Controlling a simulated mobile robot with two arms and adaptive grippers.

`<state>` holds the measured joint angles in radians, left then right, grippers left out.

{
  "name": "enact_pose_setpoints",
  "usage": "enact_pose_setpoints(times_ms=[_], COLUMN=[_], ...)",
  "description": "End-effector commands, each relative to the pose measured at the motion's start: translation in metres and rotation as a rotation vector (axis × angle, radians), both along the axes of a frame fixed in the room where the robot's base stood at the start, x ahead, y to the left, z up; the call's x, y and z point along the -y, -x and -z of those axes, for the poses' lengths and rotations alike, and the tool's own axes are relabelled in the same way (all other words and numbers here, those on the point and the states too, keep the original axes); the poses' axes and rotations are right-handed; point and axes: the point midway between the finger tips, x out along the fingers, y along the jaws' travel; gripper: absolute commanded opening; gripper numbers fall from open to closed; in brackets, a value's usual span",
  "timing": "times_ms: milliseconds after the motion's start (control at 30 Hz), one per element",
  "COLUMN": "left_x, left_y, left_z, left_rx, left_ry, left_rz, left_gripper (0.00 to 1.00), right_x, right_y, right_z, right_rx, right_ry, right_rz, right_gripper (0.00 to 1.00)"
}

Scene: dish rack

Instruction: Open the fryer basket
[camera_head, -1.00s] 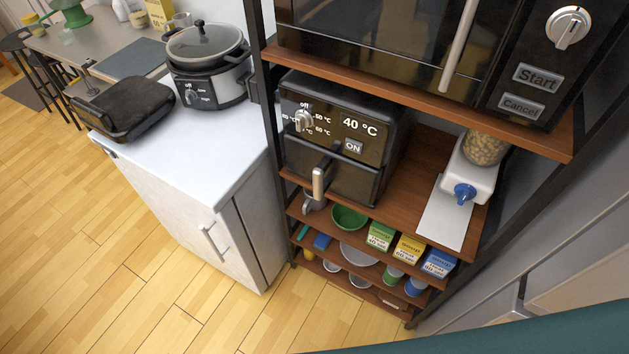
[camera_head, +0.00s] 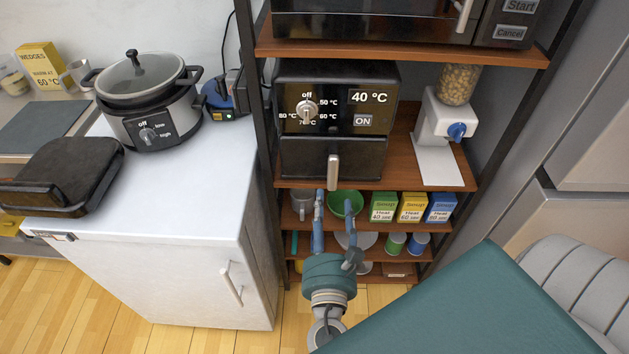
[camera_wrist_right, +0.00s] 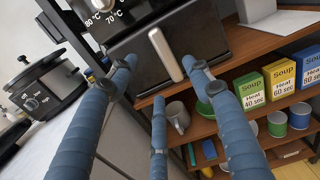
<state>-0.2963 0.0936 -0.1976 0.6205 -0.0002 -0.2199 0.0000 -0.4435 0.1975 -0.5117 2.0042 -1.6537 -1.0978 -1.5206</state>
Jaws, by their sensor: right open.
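The black air fryer (camera_head: 298,88) stands on a wooden shelf under the microwave. Its front shows a dial, a 40 °C display and an ON button. The fryer basket (camera_head: 300,158) is the lower front part and sits closed in the body, with a light vertical handle (camera_head: 333,172). My right gripper (camera_head: 335,205) is below and in front of the handle, open and empty. In the right wrist view the handle (camera_wrist_right: 166,54) shows beyond and between the spread blue fingers, apart from them. My left gripper is not in view.
Below are shelves with a green bowl (camera_head: 346,203), a mug (camera_head: 301,206) and several soup boxes (camera_head: 412,208). A dispenser (camera_head: 443,130) stands right of the fryer. A slow cooker (camera_head: 150,108) and a black grill (camera_head: 62,175) are on the white counter at left.

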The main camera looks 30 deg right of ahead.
Motion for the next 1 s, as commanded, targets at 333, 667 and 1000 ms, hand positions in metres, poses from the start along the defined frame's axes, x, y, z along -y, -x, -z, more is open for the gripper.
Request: enact_pose_setpoints(times_ms=[333,667,1000], left_x=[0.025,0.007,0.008], left_y=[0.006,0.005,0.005], left_z=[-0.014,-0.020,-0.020], left_rx=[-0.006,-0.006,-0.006], left_ry=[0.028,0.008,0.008], left_rz=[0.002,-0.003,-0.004], left_gripper=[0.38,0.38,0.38], right_x=[0.032,0.052,0.054], right_y=[-0.053,-0.086,-0.088], right_z=[-0.003,0.000,0.001], right_rx=[0.002,-0.002,0.000], right_ry=[0.001,-0.003,-0.005], right_rz=[0.000,-0.002,-0.002], right_gripper=[0.50,0.50,0.46])
